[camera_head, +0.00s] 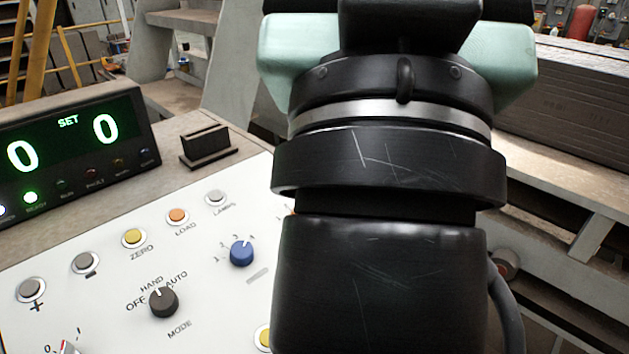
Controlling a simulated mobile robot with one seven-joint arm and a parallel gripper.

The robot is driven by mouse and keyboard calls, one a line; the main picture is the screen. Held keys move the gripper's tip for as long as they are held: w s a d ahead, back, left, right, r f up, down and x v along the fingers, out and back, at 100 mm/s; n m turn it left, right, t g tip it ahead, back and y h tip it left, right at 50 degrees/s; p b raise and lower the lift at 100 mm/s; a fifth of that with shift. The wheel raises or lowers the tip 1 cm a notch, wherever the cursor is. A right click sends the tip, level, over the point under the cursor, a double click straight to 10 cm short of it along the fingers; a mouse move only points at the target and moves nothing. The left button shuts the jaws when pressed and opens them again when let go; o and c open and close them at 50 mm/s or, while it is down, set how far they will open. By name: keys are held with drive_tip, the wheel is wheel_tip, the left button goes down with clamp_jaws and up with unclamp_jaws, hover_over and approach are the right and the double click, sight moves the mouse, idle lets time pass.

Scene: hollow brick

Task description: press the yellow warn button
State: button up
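A white control panel (75,296) fills the lower left. A yellow button (263,337) shows at the bottom edge, partly hidden by my gripper; its label is not in view, so I cannot tell if it is the warn button. Another yellow button (134,237) is labelled ZERO. No label reading WARN is visible. My gripper (382,285) is a black body in front of the panel's right part.
An orange LOAD button (177,216), a grey LAMPS button (216,197), a blue knob (242,253) and a black MODE knob (164,301) stand on the panel. A display (70,150) reading SET 0 0 is behind it. Stacked boards (570,110) lie right.

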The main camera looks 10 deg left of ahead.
clamp_jaws()
idle(0.6)
drive_tip(key=shift+w, duration=0.1)
idle(0.6)
